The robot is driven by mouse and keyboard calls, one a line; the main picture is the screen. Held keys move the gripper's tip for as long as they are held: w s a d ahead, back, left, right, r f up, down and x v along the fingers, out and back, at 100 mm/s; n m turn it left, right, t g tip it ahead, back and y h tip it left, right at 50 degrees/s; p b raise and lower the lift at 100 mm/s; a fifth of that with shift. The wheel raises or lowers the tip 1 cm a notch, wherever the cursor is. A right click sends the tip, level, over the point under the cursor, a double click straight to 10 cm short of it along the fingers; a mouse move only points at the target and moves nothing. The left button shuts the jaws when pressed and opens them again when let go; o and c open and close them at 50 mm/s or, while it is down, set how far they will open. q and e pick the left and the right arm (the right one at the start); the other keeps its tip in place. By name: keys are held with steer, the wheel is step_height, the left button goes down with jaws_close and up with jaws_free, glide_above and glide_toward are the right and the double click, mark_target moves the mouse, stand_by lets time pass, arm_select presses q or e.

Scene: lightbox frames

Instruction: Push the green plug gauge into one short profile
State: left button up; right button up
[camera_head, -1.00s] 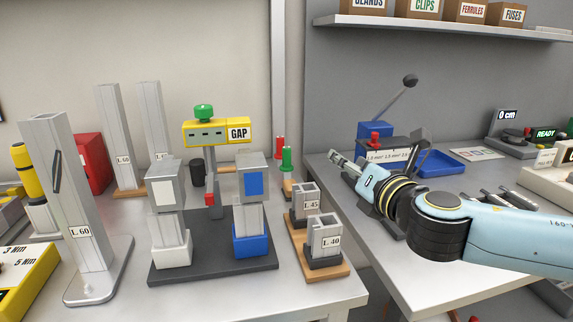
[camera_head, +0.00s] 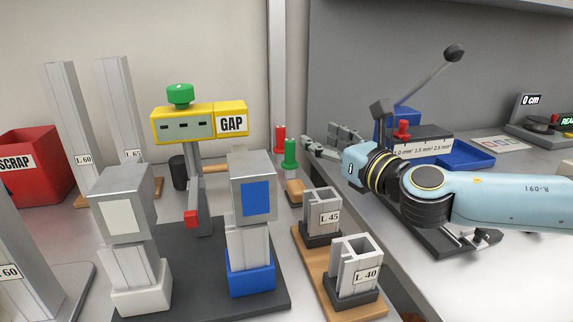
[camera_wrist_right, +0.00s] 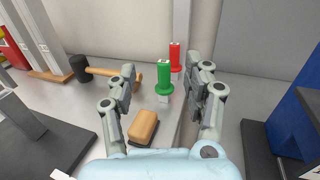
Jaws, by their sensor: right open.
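The green plug gauge (camera_head: 290,153) stands upright behind the short profiles, beside a red one (camera_head: 280,139). In the right wrist view the green gauge (camera_wrist_right: 164,78) shows between my fingers, farther out, and nothing is gripped. My right gripper (camera_head: 308,146) is open, to the right of the green gauge in the head view; its spread fingers fill the right wrist view (camera_wrist_right: 163,80). Two short profiles, L 45 (camera_head: 322,213) and L 40 (camera_head: 357,266), stand upright on a wooden board with hollow ends up. My left gripper is not in view.
The yellow GAP device (camera_head: 200,122) stands left of the gauges, behind two blocks on a dark plate (camera_head: 195,303). A mallet (camera_wrist_right: 110,72) lies near the gauges, with a tan block (camera_wrist_right: 144,126) in front. A lever press (camera_head: 385,125) stands at right.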

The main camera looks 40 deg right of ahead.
steer(key=b, duration=0.5)
glide_toward(293, 154)
steer(key=shift+s+a+r, duration=0.15)
steer(key=shift+s+r, duration=0.1)
steer(key=shift+r, duration=0.2)
steer(key=shift+w+f, duration=0.1)
steer(key=shift+f, duration=0.15)
steer(key=w, duration=0.2)
steer(key=w+d, duration=0.1)
steer(key=w, duration=0.2)
steer(key=shift+w+b, duration=0.15)
steer(key=shift+b, duration=0.15)
steer(key=w, duration=0.2)
steer(key=w+d, duration=0.1)
steer(key=w, duration=0.2)
steer(key=shift+d+f, duration=0.1)
steer(key=shift+d, duration=0.05)
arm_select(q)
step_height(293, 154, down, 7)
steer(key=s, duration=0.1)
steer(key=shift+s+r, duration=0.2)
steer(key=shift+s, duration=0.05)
arm_select(e)
steer(key=shift+c, duration=0.2)
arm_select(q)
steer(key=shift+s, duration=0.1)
arm_select(e)
jaws_close()
